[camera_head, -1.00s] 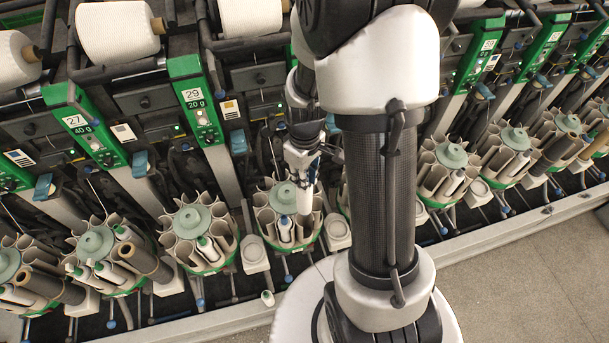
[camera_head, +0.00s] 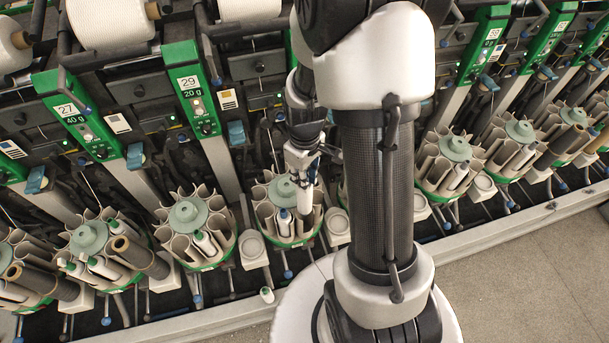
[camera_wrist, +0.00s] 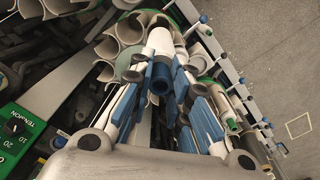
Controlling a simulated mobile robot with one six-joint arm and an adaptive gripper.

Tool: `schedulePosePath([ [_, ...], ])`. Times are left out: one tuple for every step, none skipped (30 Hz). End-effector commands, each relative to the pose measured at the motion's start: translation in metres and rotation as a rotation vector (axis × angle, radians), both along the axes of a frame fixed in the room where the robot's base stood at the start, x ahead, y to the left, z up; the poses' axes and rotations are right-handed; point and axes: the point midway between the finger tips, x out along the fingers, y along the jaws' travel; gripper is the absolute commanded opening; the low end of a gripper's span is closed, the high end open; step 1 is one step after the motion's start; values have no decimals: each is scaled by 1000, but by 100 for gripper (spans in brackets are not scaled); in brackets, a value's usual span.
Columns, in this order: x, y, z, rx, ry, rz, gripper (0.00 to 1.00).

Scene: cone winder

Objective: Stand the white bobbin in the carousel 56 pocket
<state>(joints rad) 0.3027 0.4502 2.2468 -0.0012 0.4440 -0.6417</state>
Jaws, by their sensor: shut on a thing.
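My gripper (camera_head: 303,168) is over the carousel (camera_head: 280,187) just left of my arm column. It is shut on a white bobbin (camera_head: 304,198), which points down beside the grey-green hub. In the wrist view the bobbin (camera_wrist: 162,42) lies between the blue finger pads, with its blue tube end (camera_wrist: 159,80) toward the camera. The bobbin's lower end overlaps the carousel's pockets; I cannot tell whether it is inside one. Another bobbin with a blue top (camera_head: 284,218) stands in a front pocket of this carousel. No number 56 is readable.
Neighbouring carousels (camera_head: 188,217) hold several bobbins and bare tubes. Green panels marked 27 (camera_head: 75,112) and 29 (camera_head: 193,92) rise behind. A small white piece with a green top (camera_head: 267,295) is at the front ledge. The floor (camera_head: 530,265) at right is clear.

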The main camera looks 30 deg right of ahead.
Motion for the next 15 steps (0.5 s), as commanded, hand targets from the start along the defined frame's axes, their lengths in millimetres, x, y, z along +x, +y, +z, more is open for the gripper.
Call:
schedulePosePath([
  [0,0,0,0,0,0,0],
  [0,0,-1,0,0,0,0],
  [0,0,-2,0,0,0,0],
  [0,0,-3,0,0,0,0],
  [0,0,-5,0,0,0,0],
  [0,0,-7,0,0,0,0],
  [0,0,-9,0,0,0,0],
  [0,0,-11,0,0,0,0],
  [0,0,-13,0,0,0,0],
  [0,0,-15,0,0,0,0],
  [0,0,-17,0,0,0,0],
  [0,0,-20,0,0,0,0],
  [0,0,-22,0,0,0,0],
  [0,0,-23,0,0,0,0],
  [0,0,-26,0,0,0,0],
])
